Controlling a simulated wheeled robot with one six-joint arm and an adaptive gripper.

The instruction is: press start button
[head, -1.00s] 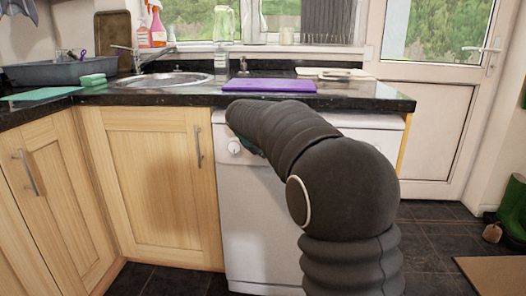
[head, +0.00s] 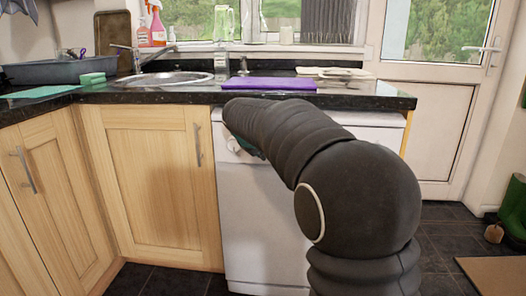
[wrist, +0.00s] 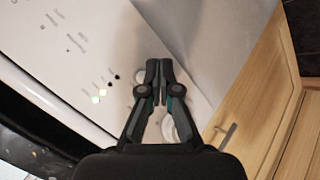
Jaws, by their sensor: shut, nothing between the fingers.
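A white front-loading appliance (head: 262,225) stands under the counter, with a pale round knob (head: 233,144) at its upper left. In the wrist view its panel (wrist: 60,45) carries small printed marks, a few small dark dots (wrist: 113,77) and small lit spots (wrist: 99,96). I cannot tell which of these is the start button. My gripper (wrist: 157,62) is shut and empty, in front of the panel, right of the dots. Its fingers partly cover the round knob in the wrist view. Whether the fingertips touch the panel is unclear. In the head view my arm hides most of the gripper.
A dark granite counter (head: 150,97) runs above the appliance, with a purple board (head: 270,84) on it. Wooden cupboards (head: 150,185) with handles stand to the left. Dark tiled floor (head: 440,240) is open to the right, near green boots (head: 513,212).

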